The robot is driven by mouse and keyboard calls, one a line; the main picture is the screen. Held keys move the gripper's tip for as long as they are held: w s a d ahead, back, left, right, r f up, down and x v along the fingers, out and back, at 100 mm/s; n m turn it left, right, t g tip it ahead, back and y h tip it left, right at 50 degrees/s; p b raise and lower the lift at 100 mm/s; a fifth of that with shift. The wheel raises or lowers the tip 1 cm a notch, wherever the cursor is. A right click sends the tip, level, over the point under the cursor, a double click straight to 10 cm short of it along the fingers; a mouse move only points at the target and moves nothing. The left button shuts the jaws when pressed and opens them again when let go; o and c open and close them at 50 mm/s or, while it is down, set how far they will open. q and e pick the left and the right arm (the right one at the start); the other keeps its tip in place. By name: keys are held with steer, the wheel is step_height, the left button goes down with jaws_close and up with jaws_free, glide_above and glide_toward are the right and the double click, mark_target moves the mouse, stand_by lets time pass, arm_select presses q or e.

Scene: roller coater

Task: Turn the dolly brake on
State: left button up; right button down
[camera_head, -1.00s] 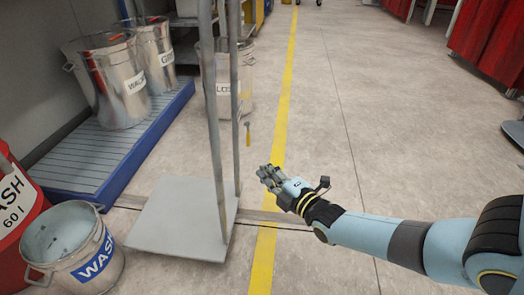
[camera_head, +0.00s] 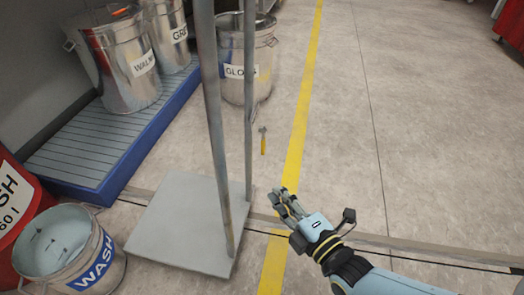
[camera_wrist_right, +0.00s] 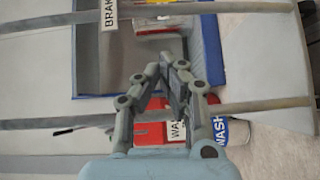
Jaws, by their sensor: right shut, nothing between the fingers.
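The dolly has a flat grey platform (camera_head: 180,220) and two upright grey posts (camera_head: 213,120) in the head view. No brake lever is clearly seen. My right gripper (camera_head: 283,200) is shut and empty, to the right of the dolly's posts and apart from them. Its fingers also show in the wrist view (camera_wrist_right: 166,76), in front of the posts. My left gripper is out of view.
A wash bucket (camera_head: 75,255) and red drum (camera_head: 14,205) stand left of the platform. Steel buckets stand on a blue-edged tray (camera_head: 90,145); a gloss bucket (camera_head: 250,65) is behind the posts. A small yellow-handled item (camera_head: 263,142) is near the posts.

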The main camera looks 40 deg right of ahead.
steer(key=b, duration=0.3)
glide_toward(263, 146)
steer(key=w+a, duration=0.3)
steer(key=a, duration=0.2)
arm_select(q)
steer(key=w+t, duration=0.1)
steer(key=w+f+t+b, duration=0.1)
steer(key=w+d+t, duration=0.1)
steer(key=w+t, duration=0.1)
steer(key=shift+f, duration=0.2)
arm_select(e)
steer(key=w+d, duration=0.2)
steer(key=w, duration=0.1)
steer(key=w+d, duration=0.1)
steer(key=shift+w+d+f, duration=0.15)
steer(key=shift+w+f, duration=0.05)
steer(key=shift+f, duration=0.1)
arm_select(q)
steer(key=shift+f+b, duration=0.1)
steer(key=shift+b, duration=0.25)
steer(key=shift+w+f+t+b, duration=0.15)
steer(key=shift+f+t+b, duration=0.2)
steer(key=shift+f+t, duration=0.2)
arm_select(e)
steer(key=shift+w+d+f+n+t, duration=0.1)
steer(key=shift+w+d+n+t, duration=0.2)
steer(key=shift+w+d, duration=0.15)
steer(key=shift+s, duration=0.1)
